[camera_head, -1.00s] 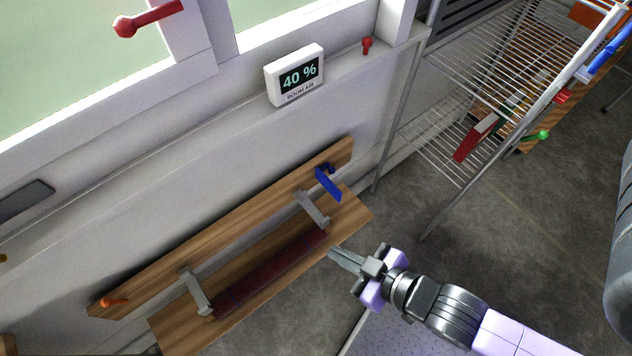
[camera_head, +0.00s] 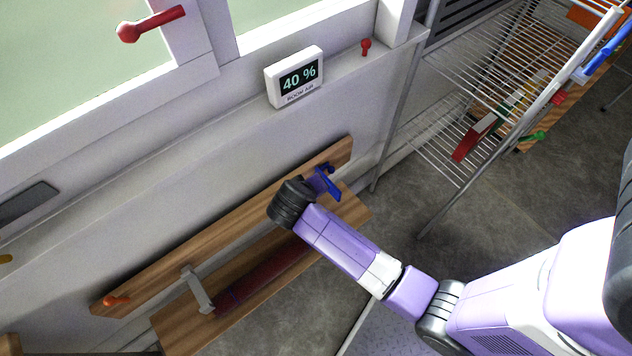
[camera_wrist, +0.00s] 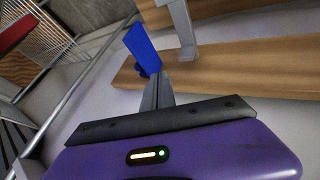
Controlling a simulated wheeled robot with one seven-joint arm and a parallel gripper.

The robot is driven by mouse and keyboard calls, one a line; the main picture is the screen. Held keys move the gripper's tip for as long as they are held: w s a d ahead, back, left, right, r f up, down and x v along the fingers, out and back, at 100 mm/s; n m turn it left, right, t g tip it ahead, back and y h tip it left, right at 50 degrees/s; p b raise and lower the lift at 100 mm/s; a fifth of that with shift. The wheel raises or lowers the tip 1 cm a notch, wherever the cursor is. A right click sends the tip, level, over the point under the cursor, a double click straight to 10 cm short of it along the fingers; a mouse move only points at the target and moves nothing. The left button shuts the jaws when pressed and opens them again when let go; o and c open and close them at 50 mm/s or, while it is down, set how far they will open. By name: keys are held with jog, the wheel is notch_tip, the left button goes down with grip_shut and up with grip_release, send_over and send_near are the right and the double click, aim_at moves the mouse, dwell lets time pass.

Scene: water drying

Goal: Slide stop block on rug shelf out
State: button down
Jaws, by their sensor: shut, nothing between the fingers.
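The rug shelf (camera_head: 350,212) is a wooden board below a wooden back rail, with a dark red rolled rug (camera_head: 262,280) on it. A blue block-like piece (camera_head: 328,184) sits at the rail's right end; it also shows in the wrist view (camera_wrist: 142,47). I cannot tell for sure that it is the stop block. My gripper (camera_wrist: 159,80) is shut and empty, its fingertips close beside the lower end of the blue piece. I cannot tell if they touch. In the head view my arm hides the gripper and part of the shelf.
An orange peg (camera_head: 117,301) is at the rail's left end. A wire drying rack (camera_head: 455,150) stands to the right. A room-air display (camera_head: 295,77) reads 40 % on the sill.

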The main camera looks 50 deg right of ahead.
jog(key=b+x, duration=0.1)
jog(key=x, duration=0.9)
dwell(0.4)
jog(key=s+d, duration=0.2)
jog(key=d, duration=0.5)
jog(key=shift+d+p, duration=0.2)
jog(key=shift+p, duration=0.15)
jog(key=shift+s, duration=0.1)
jog(key=shift+r, duration=0.15)
